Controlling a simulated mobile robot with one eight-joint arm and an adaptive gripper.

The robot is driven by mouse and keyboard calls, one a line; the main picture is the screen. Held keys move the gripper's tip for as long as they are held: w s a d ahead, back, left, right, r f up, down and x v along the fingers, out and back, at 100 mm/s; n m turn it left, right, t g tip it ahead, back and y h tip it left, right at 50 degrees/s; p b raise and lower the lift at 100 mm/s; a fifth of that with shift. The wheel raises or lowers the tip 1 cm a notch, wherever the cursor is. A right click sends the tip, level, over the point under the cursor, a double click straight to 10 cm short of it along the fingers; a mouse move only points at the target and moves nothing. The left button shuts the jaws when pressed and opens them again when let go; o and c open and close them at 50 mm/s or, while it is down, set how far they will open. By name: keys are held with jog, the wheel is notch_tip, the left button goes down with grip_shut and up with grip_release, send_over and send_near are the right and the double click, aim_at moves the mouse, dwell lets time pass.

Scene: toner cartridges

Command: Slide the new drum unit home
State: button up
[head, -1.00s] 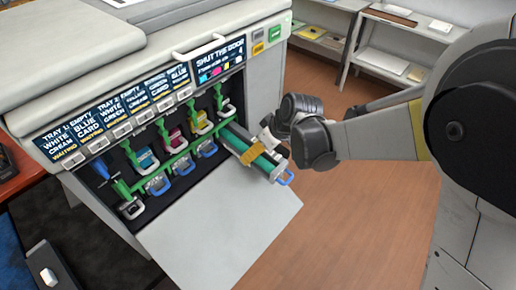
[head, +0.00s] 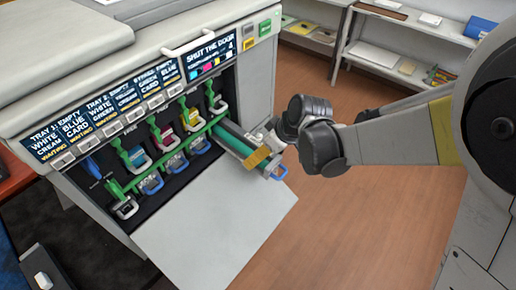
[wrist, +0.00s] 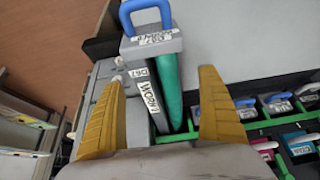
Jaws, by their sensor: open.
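A long drum unit (head: 233,143) with a green roller and a blue handle (head: 280,174) sticks out of the rightmost slot of the open printer (head: 100,60). In the wrist view its grey end cap (wrist: 152,43) and green roller (wrist: 168,90) show, and a side label seems to read "WORN". My gripper (wrist: 161,76) is open, with one yellow finger on each side of the unit and a visible gap at both sides. In the head view a yellow finger (head: 257,157) shows near the handle end. The unit's inner end is hidden in the slot.
The printer's front door (head: 215,225) is folded down below the unit. Several cartridges with green levers and blue or grey handles sit in the slots to the left. A shelf (head: 375,62) stands at the back right. The floor on the right is clear.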

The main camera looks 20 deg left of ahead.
jog(key=shift+p+v, duration=2.6)
jog(key=shift+v, duration=1.45)
